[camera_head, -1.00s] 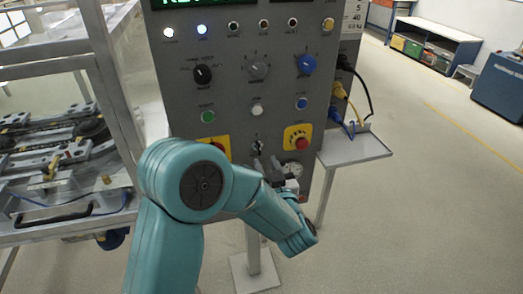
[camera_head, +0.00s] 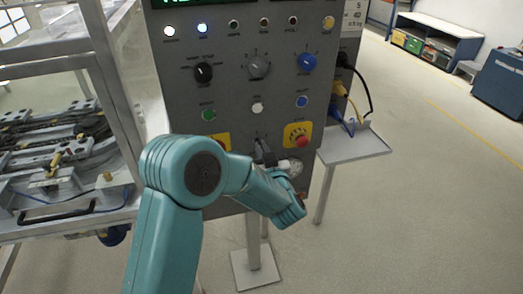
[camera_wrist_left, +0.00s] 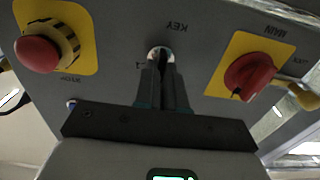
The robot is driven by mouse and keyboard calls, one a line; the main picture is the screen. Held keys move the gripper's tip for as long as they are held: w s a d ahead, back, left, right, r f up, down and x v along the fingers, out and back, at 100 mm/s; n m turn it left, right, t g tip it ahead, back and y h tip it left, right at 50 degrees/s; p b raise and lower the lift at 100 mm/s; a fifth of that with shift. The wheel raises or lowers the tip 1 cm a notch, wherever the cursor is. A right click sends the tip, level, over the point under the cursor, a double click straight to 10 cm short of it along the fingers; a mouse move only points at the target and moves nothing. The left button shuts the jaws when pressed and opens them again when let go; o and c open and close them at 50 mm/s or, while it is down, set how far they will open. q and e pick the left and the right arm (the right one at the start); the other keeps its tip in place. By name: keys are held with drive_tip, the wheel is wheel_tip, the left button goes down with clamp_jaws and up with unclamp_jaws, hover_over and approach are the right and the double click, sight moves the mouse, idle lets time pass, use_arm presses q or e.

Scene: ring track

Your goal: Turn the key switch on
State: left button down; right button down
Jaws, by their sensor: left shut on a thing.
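The key switch (camera_wrist_left: 160,52) sits low in the grey control panel (camera_head: 230,90), under the word KEY in the left wrist view, where the picture is upside down. My left gripper (camera_wrist_left: 163,72) is right at it, its two fingers close together and shut on the key. The fingers hide most of the key, so its angle cannot be told. In the head view, the left gripper (camera_head: 262,148) reaches the panel between the two yellow plates. My right gripper is not in view.
The red emergency button (camera_head: 302,140) on yellow is close to the right of the gripper. The red main switch (camera_wrist_left: 249,78) is on the other side. Knobs and buttons are above. A small shelf (camera_head: 352,146) with cables juts out at right. A railed frame (camera_head: 70,120) stands at left.

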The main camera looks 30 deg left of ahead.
use_arm(q)
drive_tip(key=shift+m, duration=0.4)
drive_tip(key=m+p, duration=0.2)
drive_tip(key=m, duration=0.3)
drive_tip(key=m+p, duration=0.2)
drive_tip(key=m, duration=0.4)
drive_tip(key=shift+w+d+f+p, duration=0.1)
drive_tip(key=shift+w+d+p, duration=0.05)
drive_tip(key=shift+p, duration=0.25)
drive_tip(key=c, duration=1.2)
unclamp_jaws()
drive_tip(key=shift+d, duration=0.1)
